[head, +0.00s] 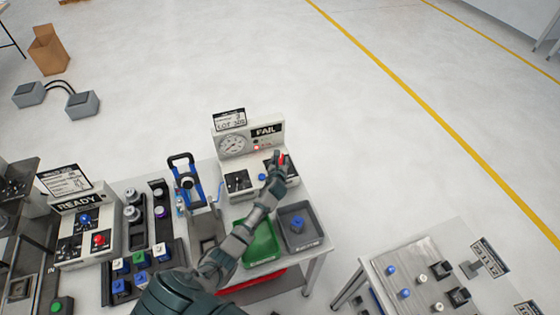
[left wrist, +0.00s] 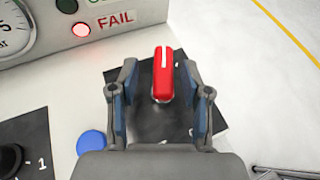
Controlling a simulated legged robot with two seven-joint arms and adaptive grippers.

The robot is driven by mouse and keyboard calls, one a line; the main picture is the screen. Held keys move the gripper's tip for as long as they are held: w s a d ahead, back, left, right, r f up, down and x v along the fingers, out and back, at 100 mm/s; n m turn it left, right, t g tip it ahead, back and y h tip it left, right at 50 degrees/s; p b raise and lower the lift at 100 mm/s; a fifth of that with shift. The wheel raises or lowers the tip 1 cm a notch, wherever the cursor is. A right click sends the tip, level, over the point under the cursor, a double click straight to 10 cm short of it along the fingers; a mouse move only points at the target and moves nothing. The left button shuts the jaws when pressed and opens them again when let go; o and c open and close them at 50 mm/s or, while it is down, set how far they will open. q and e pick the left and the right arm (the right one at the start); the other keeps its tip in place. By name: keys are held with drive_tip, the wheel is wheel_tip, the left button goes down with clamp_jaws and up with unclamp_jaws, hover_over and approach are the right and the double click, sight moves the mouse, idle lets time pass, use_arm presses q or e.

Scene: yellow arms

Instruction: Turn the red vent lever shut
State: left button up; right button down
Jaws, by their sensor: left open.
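The red vent lever (head: 282,158) sits on the right side of the test station's top, below the FAIL label. In the left wrist view, the lever (left wrist: 163,78) is red with a white stripe and stands over a black plate (left wrist: 155,122). My left gripper (head: 274,170) is open at the lever. In the left wrist view, the fingers of my left gripper (left wrist: 161,90) are on either side of the lever, with visible gaps. The fingers partly cover the lever in the head view. My right gripper is not in view.
The test station (head: 236,141) has a gauge (head: 232,145) and a lit red FAIL lamp (left wrist: 81,30). A blue knob (left wrist: 91,144) is left of the lever. A green tray (head: 262,246) and a grey bin (head: 301,212) stand in front. A blue-framed press (head: 184,180) stands left.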

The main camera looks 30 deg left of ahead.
use_arm(q)
drive_tip(key=shift+w+a+f, duration=0.1)
drive_tip(key=shift+w+f, duration=0.15)
drive_tip(key=shift+w, duration=0.5)
drive_tip(key=shift+c, duration=0.3)
clamp_jaws()
drive_tip(key=shift+a, duration=0.1)
